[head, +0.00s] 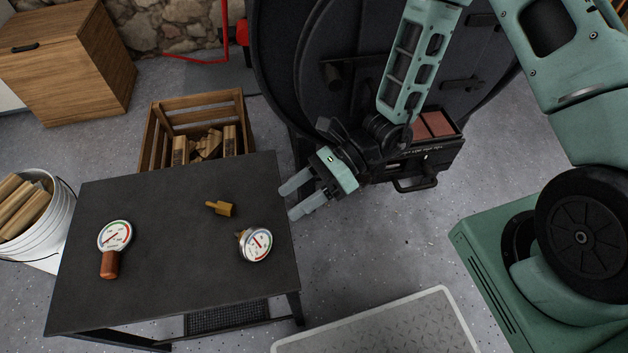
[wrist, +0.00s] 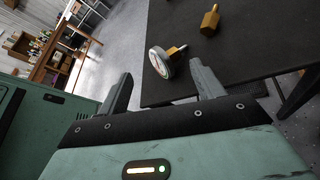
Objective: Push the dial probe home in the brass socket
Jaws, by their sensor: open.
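A round white dial with a red needle and a short brass stem (head: 257,245) lies tilted near the right front corner of the dark table; it also shows in the wrist view (wrist: 158,63). A second white dial (head: 115,236) with a red-brown handle lies at the table's left. A small loose brass piece (head: 221,208) lies near the table's middle and shows in the wrist view (wrist: 210,19). I cannot tell whether it is the socket; no other brass socket is discernible. My gripper (head: 290,201) is open and empty by the table's right edge, apart from the dials.
The dark table (head: 170,285) has free room between the items. Behind it stands a wooden crate of firewood (head: 150,140). A white bucket of logs (head: 48,225) is at left. The black barrel stove (head: 300,65) stands behind my arm. A grey mat (head: 390,325) lies in front.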

